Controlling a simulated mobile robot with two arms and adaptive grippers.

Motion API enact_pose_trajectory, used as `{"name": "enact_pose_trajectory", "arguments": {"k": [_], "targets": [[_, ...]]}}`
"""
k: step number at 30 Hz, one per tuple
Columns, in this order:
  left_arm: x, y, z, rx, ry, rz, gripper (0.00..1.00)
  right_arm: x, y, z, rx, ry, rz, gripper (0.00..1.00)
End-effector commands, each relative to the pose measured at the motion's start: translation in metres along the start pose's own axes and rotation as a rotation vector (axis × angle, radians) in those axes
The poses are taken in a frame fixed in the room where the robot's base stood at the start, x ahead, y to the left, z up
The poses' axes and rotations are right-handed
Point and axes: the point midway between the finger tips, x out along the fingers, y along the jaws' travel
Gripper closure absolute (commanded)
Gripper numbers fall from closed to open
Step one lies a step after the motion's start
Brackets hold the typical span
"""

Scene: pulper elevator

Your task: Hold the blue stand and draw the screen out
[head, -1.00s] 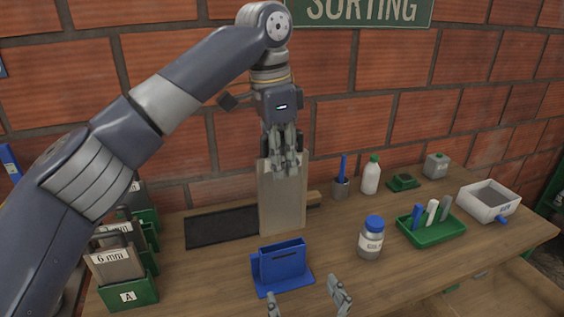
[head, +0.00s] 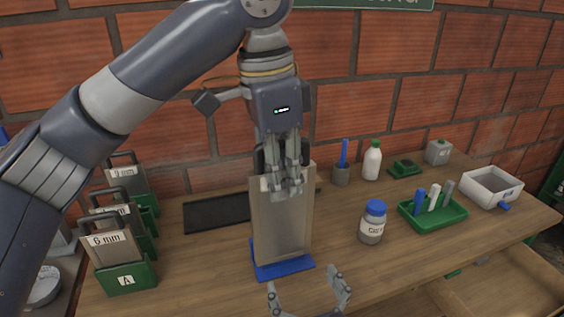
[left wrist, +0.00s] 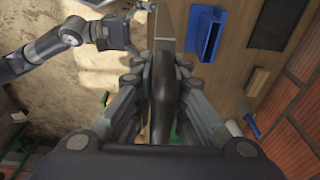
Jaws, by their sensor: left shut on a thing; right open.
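My left gripper (head: 283,186) is shut on the dark handle (left wrist: 163,85) at the top of the screen (head: 282,222), a flat grey-beige panel. The screen hangs nearly upright over the bench and hides most of the blue stand (head: 286,271) in the head view. Only the stand's base and left edge show there. In the left wrist view the blue stand (left wrist: 207,33) shows beside the screen, its slot empty. My right gripper (head: 309,284) is open and empty at the bottom of the head view, in front of the stand.
Several framed screens in green stands (head: 126,278) are at the left. A black mat (head: 216,212) lies behind. A blue-capped jar (head: 372,226), green tray (head: 434,217) with markers, white bottle (head: 371,161) and white box (head: 491,188) are at the right. Bench between stand and jar is clear.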

Motion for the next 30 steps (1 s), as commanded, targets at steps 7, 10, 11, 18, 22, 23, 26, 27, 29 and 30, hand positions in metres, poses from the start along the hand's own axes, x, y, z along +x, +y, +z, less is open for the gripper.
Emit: {"name": "enact_pose_trajectory", "arguments": {"k": [7, 10, 11, 18, 22, 23, 26, 27, 29, 30], "targets": [[-0.002, 0.028, 0.010, 0.002, 0.002, -0.002, 1.00, 0.000, 0.000, 0.001, 0.000, 0.000, 0.000, 0.00], [-0.003, 0.040, 0.013, 0.004, 0.003, -0.001, 1.00, 0.000, 0.000, 0.002, 0.000, 0.000, 0.000, 0.00], [-0.003, 0.043, 0.014, 0.002, 0.003, -0.001, 1.00, 0.000, 0.000, 0.002, 0.000, 0.000, 0.000, 0.00], [-0.004, 0.070, 0.023, 0.003, 0.003, -0.002, 1.00, 0.000, 0.000, 0.004, 0.000, 0.000, 0.000, 0.00], [-0.005, 0.084, 0.028, 0.002, 0.003, -0.002, 1.00, 0.000, 0.000, 0.005, 0.000, 0.000, 0.000, 0.00], [-0.005, 0.087, 0.029, 0.003, 0.003, -0.002, 1.00, 0.000, 0.000, 0.006, 0.000, 0.000, 0.000, 0.00], [-0.005, 0.099, 0.032, 0.004, 0.002, -0.002, 1.00, 0.000, 0.000, 0.007, 0.000, 0.000, 0.000, 0.00], [-0.006, 0.103, 0.034, 0.002, 0.002, -0.002, 1.00, 0.000, 0.000, 0.008, 0.000, 0.000, 0.000, 0.00], [-0.006, 0.110, 0.036, 0.003, 0.002, -0.002, 1.00, 0.000, 0.000, 0.009, 0.000, 0.000, 0.000, 0.00], [-0.007, 0.114, 0.038, 0.004, 0.002, -0.002, 1.00, 0.000, 0.000, 0.010, 0.000, 0.000, 0.000, 0.00]]}}
